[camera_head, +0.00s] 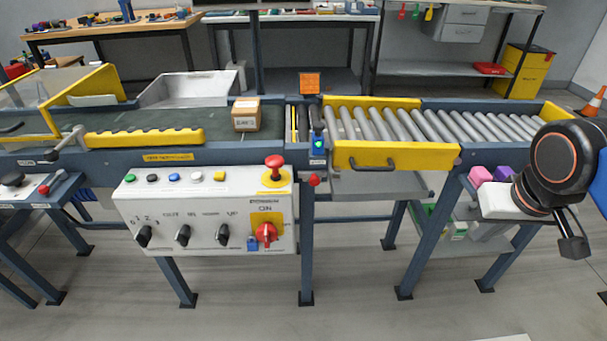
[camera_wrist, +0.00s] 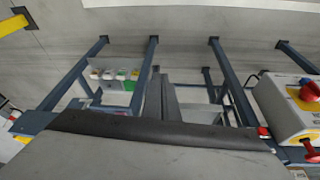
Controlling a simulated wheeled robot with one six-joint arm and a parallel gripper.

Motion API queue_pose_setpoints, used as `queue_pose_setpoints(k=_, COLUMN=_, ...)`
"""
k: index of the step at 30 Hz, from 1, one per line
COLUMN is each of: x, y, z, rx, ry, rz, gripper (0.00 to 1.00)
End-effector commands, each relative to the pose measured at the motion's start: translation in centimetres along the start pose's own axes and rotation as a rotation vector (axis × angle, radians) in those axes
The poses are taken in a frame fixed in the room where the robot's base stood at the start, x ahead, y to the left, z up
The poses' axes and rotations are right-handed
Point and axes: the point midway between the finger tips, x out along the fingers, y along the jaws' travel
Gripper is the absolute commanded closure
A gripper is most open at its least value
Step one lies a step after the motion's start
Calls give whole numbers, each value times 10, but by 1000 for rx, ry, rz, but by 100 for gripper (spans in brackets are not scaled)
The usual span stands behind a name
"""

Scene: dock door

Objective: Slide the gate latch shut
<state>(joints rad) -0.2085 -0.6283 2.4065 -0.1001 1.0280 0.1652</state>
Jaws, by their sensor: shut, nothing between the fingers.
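A yellow gate panel (camera_head: 390,157) with a dark handle (camera_head: 375,162) is on the front of the roller conveyor in the head view. A red knob (camera_head: 314,180) is below the gate's left end, beside the leg. I cannot tell for certain which part is the latch or how far it is slid. My gripper (camera_head: 574,247) is at the far right of the head view, pointing down, shut and empty. It is well apart from the gate and touches nothing I can see. In the wrist view a dark edge and grey surface fill the bottom, and the fingertips cannot be made out.
A control panel (camera_head: 205,210) with knobs, buttons and a red emergency stop (camera_head: 275,165) stands left of the gate. A carton (camera_head: 246,115) sits on the belt. Pink and purple blocks (camera_head: 492,174) lie near my arm. Floor in front is clear.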

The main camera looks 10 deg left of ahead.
Motion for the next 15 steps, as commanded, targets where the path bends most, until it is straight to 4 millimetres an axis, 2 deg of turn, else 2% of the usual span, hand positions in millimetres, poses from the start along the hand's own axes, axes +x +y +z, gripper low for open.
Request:
queue_pose_setpoints(k=8, x=-8, y=-38, z=-45, rx=-67, ry=-36, rz=24, gripper=100)
queue_pose_setpoints(k=15, x=-14, y=-81, z=-80, rx=-118, ry=-50, rz=54, gripper=100)
